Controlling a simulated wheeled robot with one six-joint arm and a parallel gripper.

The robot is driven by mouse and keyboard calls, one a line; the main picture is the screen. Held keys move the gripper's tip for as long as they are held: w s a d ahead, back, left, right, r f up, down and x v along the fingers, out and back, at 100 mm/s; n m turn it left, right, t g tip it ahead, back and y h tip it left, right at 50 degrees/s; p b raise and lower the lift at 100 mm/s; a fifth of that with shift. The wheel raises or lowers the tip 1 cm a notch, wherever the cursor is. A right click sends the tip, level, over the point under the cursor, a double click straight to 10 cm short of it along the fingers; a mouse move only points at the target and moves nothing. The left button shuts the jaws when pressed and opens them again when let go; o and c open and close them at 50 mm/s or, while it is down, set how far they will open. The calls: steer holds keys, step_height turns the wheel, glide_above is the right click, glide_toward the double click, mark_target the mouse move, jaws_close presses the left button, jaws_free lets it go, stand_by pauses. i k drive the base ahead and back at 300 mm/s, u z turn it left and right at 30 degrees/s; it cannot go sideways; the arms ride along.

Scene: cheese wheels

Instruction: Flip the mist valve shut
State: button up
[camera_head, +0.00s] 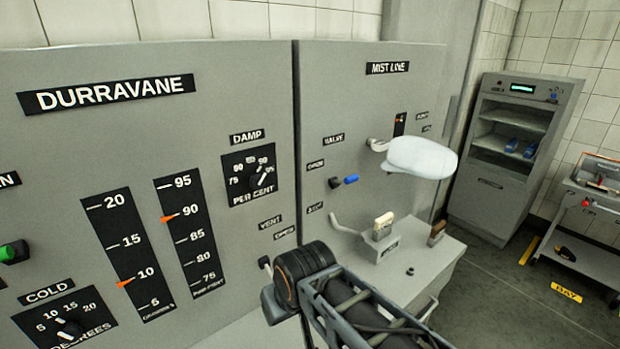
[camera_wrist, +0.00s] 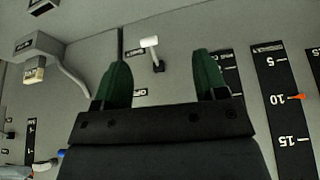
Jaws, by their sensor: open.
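The mist valve is a small lever with a blue handle (camera_head: 351,179) on the grey MIST LINE panel, under a VALVE label. The handle points right, roughly level. Small labels lie to its left, above and below; their words are hard to read. A white mist puff (camera_head: 422,157) sits at the nozzle (camera_head: 378,145) up and right of it. In the head view my arm hides the fingers, low and left of the valve.
A pale-handled lever (camera_wrist: 150,43) shows between my fingers in the wrist view. A bent pipe (camera_head: 345,225) and a box with a cream handle (camera_head: 383,224) stand below the valve.

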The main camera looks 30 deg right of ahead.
mark_target(345, 180)
steer(key=u, duration=2.05)
steer(key=k, duration=0.9)
steer(key=z, duration=1.5)
steer(key=i, duration=0.5)
steer(key=z, duration=0.1)
